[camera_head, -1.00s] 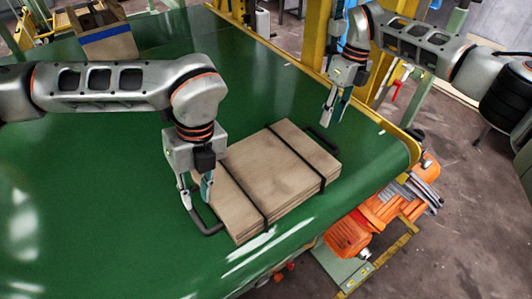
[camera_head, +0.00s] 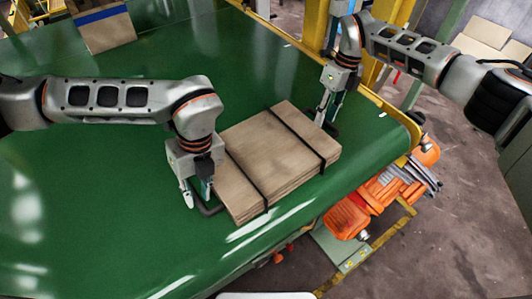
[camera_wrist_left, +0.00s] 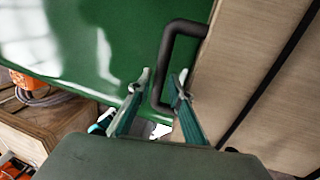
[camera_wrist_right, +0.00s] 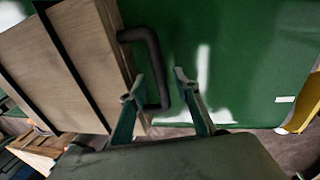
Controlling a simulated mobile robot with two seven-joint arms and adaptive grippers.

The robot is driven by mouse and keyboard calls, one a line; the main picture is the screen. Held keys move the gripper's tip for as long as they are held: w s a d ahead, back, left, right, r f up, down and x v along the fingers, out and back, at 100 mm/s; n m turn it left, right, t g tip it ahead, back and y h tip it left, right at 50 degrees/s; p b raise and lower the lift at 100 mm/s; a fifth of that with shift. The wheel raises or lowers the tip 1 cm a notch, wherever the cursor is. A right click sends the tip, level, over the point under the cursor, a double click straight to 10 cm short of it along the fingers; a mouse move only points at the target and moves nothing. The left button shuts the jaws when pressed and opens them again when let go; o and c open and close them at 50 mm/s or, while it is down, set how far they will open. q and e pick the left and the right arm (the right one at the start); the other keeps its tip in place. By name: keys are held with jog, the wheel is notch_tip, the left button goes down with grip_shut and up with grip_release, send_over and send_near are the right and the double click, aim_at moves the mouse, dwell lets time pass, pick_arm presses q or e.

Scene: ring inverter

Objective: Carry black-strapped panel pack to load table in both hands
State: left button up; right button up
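The black-strapped panel pack (camera_head: 270,160) is a flat tan stack with two black straps, lying on the green conveyor table. It has a black handle at each end. My left gripper (camera_head: 198,198) is at the pack's left handle (camera_head: 211,208). In the left wrist view its open fingers (camera_wrist_left: 158,88) stand on either side of the handle (camera_wrist_left: 168,70). My right gripper (camera_head: 328,112) is at the pack's far right end. In the right wrist view its open fingers (camera_wrist_right: 158,85) straddle the right handle (camera_wrist_right: 155,60). The load table cannot be made out.
A cardboard box with a blue stripe (camera_head: 100,28) stands at the back left of the green belt (camera_head: 100,220). Yellow frame posts (camera_head: 313,25) stand behind the right gripper. An orange motor (camera_head: 350,215) sits below the belt's right edge. The belt left of the pack is clear.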

pick_arm(q)
jog(key=shift+s+a+f, duration=0.1)
jog(key=shift+f, duration=0.35)
pick_arm(e)
jog(key=shift+f, duration=0.4)
pick_arm(q)
grip_shut()
pick_arm(e)
jog(key=c, duration=0.6)
grip_shut()
